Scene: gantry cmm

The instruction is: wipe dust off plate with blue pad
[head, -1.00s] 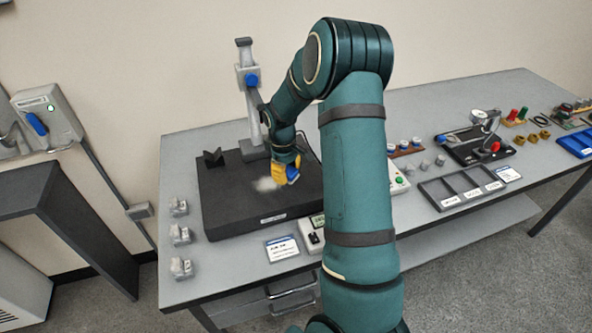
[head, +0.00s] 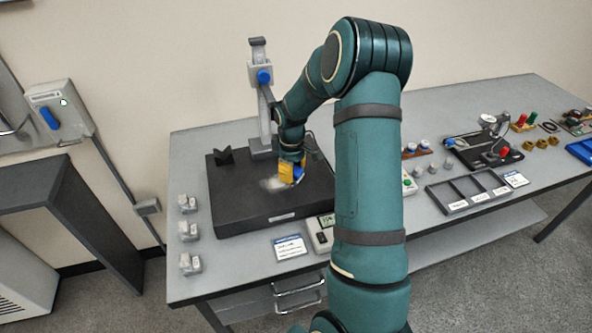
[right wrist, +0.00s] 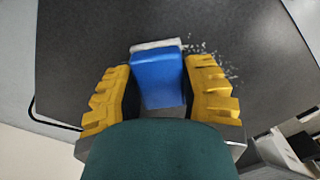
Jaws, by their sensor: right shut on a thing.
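The dark plate (head: 240,205) lies on the bench under the measuring stand. A pale patch of dust (head: 271,184) lies on its top. My right gripper (head: 289,172) is over the plate at the right side of the dust, with yellow fingers. It is shut on the blue pad (head: 298,175). In the right wrist view the blue pad (right wrist: 157,80) sits between the two yellow fingers (right wrist: 160,95). Its pale far edge is at the plate, with grey dust specks (right wrist: 215,60) beside it. Whether the pad presses on the plate is hard to tell. My left gripper is not seen.
The stand (head: 264,100) rises behind the plate, and a small black V-block (head: 223,156) sits on its back left corner. Several metal blocks (head: 189,232) line the bench's left side. A label card (head: 290,247) and a meter (head: 320,232) are in front.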

